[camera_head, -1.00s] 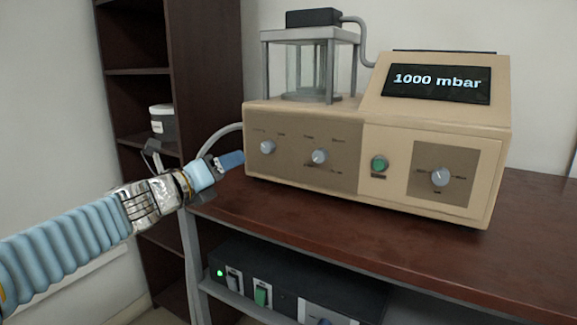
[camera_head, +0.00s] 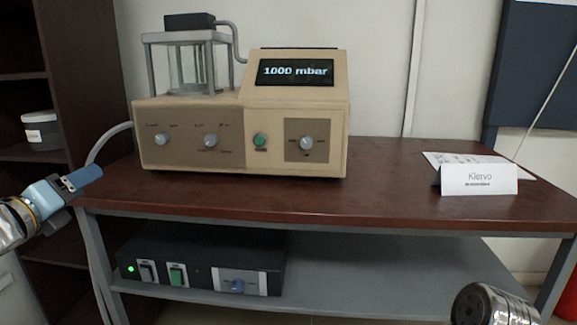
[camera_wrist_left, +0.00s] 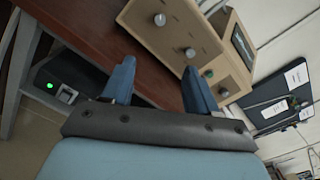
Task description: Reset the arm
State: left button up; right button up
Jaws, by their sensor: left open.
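My left gripper (camera_head: 82,180) is at the left edge of the head view, in front of the table's left end, with its blue fingers pointing right. In the left wrist view its two blue fingers (camera_wrist_left: 158,82) stand apart with nothing between them. It is apart from the beige device (camera_head: 240,130), which sits on the table and reads 1000 mbar. Part of my right arm (camera_head: 490,305) shows at the bottom right; its gripper is not seen.
The brown table (camera_head: 390,195) carries a Klervo name card (camera_head: 478,179) and papers (camera_head: 470,161) at the right. A black box (camera_head: 200,258) with a green light sits on the lower shelf. A dark shelf unit (camera_head: 90,70) stands at left. The table's middle right is clear.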

pick_arm(q)
jog(key=w+d+f+m+g, duration=0.3)
jog(key=f+m, duration=0.1)
jog(key=f, duration=0.8)
jog(key=w+d+f+m+g, duration=0.25)
jog(key=f+m, duration=0.25)
jog(key=f, duration=0.6)
jog(key=s+d+f+m+g, duration=0.1)
jog(key=d+f+m+g, duration=0.15)
jog(key=f, duration=0.45)
jog(key=s+d+f+m+g+h, duration=0.1)
jog(key=d+f+m, duration=0.1)
jog(key=f+m, duration=0.3)
jog(key=s+d+f+m+g, duration=0.1)
jog(key=d+f+m+g, duration=0.1)
jog(key=f, duration=0.6)
jog(key=s+d+f+m+g+h, duration=0.1)
jog(key=s+d+f+m+g, duration=0.2)
jog(key=s+d+f+m, duration=0.5)
jog(key=s+d+f+m+g+h, duration=0.1)
jog(key=s+d+f+m+g, duration=0.2)
jog(key=s+d+f+m, duration=0.5)
jog(key=s+f+m, duration=0.4)
jog(key=f+m, duration=0.1)
jog(key=m, duration=0.1)
jog(key=shift+s+d+f, duration=0.15)
jog(key=shift+s+d, duration=0.05)
jog(key=shift+s, duration=0.05)
pick_arm(e)
jog(key=shift+s, duration=0.35)
